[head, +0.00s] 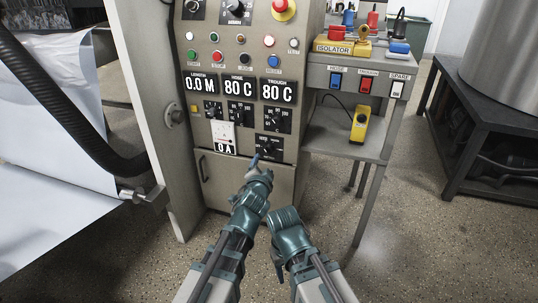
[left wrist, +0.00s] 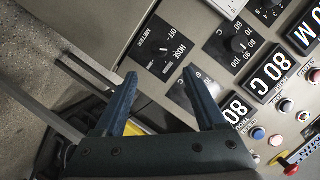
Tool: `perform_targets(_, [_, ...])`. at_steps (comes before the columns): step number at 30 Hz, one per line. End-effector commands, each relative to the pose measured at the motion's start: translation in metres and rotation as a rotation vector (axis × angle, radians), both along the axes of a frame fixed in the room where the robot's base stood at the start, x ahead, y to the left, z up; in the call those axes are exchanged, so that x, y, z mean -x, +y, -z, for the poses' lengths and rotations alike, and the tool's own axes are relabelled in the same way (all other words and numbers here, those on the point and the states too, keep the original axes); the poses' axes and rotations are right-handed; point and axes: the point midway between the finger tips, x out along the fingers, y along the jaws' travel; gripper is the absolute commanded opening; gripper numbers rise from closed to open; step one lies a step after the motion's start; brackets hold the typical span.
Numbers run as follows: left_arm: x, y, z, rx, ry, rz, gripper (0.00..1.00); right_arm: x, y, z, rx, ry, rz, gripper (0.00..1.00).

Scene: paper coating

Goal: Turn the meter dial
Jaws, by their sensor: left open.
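The meter dial (head: 269,147) is a black plate with a dark knob, low on the control panel. In the left wrist view the plate (left wrist: 165,46) shows turned on its side, with the words METER, OFF and HOSE. My left gripper (head: 261,164) is just in front of and below the dial. In the left wrist view its two blue fingers (left wrist: 162,92) are spread with nothing between them, and the dial plate lies beyond their tips, apart from them. My right arm is low in the head view; whether its gripper is open does not show clearly.
Other dials (head: 241,113), a white ammeter (head: 223,137) and several displays sit close above the meter dial. A side table (head: 345,136) with a yellow pendant (head: 360,124) stands at the right. A black hose (head: 75,125) and white paper (head: 50,95) are at the left.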

Motion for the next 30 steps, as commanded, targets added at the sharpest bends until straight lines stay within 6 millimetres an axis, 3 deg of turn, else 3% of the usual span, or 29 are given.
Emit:
perform_targets(9, [-0.067,-0.007,0.019,0.001,0.001,-0.003,0.73,0.000,0.000,0.019,0.000,-0.001,0.000,0.50])
perform_targets(15, [-0.099,-0.010,0.027,0.002,0.001,-0.001,0.73,0.000,0.000,0.027,-0.001,-0.002,0.000,0.50])
perform_targets(21, [-0.117,-0.012,0.032,0.002,0.001,-0.001,0.73,0.000,0.000,0.031,-0.001,-0.002,0.000,0.50])
perform_targets(30, [-0.122,-0.012,0.032,0.002,0.001,-0.001,0.73,0.000,0.000,0.032,-0.001,-0.002,0.000,0.50])
